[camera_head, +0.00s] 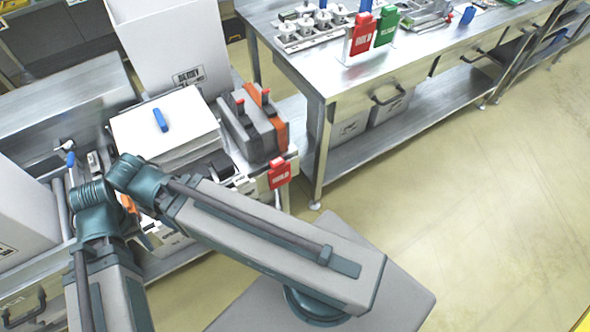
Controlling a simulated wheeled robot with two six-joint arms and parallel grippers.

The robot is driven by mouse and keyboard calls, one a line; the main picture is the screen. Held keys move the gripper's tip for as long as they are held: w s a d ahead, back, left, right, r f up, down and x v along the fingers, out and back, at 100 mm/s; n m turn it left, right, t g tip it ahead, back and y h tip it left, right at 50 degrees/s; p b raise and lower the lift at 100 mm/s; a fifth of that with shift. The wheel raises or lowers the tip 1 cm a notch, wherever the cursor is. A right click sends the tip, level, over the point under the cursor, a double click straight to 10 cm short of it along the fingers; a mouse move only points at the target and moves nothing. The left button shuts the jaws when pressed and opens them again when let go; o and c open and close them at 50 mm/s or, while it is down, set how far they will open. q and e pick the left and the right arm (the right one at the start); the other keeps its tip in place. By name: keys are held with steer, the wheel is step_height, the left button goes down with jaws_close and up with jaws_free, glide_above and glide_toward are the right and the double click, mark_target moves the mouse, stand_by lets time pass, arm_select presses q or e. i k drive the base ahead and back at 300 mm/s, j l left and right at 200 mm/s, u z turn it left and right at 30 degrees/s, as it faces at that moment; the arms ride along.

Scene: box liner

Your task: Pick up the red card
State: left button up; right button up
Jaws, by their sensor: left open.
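A red card marked HOLD (279,172) hangs on the front right corner of the left bench, below a grey and orange case. A second red card marked HOLD (362,36) stands upright at the near edge of the far bench, beside a green card (387,26). My right arm and gripper are not in view.
On the left bench stand a white box (167,40), a white stack with a blue item (160,120) on top, and the grey and orange case (250,122). The far bench (335,77) holds a rack of small parts (312,27). The floor at right is clear.

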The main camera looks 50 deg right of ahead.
mark_target(280, 175)
steer(key=z, duration=1.45)
steer(key=u, duration=2.2)
steer(key=z, duration=2.15)
